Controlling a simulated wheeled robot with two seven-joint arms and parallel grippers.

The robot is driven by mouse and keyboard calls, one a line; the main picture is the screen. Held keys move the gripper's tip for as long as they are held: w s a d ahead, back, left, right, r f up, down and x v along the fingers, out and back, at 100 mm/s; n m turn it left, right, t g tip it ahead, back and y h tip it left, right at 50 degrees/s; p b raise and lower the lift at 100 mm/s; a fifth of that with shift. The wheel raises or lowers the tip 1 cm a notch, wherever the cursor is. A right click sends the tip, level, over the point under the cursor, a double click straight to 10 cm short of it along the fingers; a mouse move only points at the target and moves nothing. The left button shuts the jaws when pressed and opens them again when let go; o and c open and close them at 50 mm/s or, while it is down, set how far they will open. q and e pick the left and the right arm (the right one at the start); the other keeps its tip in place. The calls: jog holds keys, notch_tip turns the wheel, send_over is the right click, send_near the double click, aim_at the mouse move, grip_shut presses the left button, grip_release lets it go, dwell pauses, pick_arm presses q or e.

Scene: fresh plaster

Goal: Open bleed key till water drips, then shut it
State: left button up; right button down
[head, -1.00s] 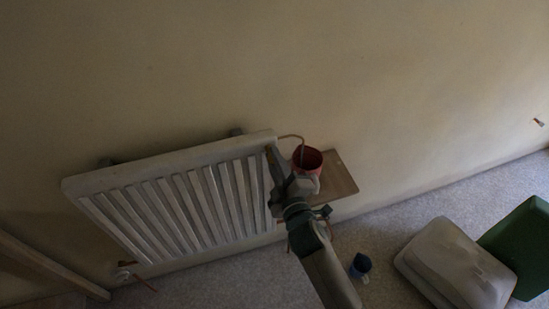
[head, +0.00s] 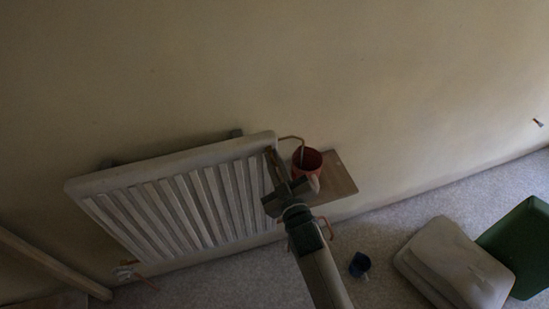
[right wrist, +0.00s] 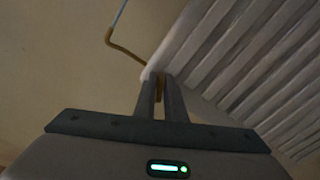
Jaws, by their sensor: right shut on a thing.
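The white ribbed radiator (head: 170,166) is on the wall at the left of centre in the head view. My right gripper (head: 270,158) is at its upper right corner, shut on the brass bleed key (right wrist: 159,86), which shows between the fingers in the right wrist view. A bent brass tube (right wrist: 124,50) leads from that corner. A thin pale blue line (right wrist: 118,17), which looks like water, runs on from its end. In the head view the tube (head: 290,138) reaches over a red cup (head: 311,160). The cup's inside is too dark to read. My left gripper is out of view.
The cup stands on a small brown board (head: 338,180) by the wall. A dark blue mug (head: 360,265), a grey padded bundle (head: 450,262) and a green tray (head: 522,240) are on the floor at right. A wooden beam (head: 50,263) lies lower left.

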jog(key=m+p, duration=0.1)
jog(key=m, duration=0.4)
jog(key=shift+a, duration=0.1)
dwell(0.3)
jog(key=c, duration=1.9)
grip_release()
jog(key=shift+s, duration=0.1)
jog(key=shift+b+v, duration=2.2)
jog(key=shift+v, duration=6.5)
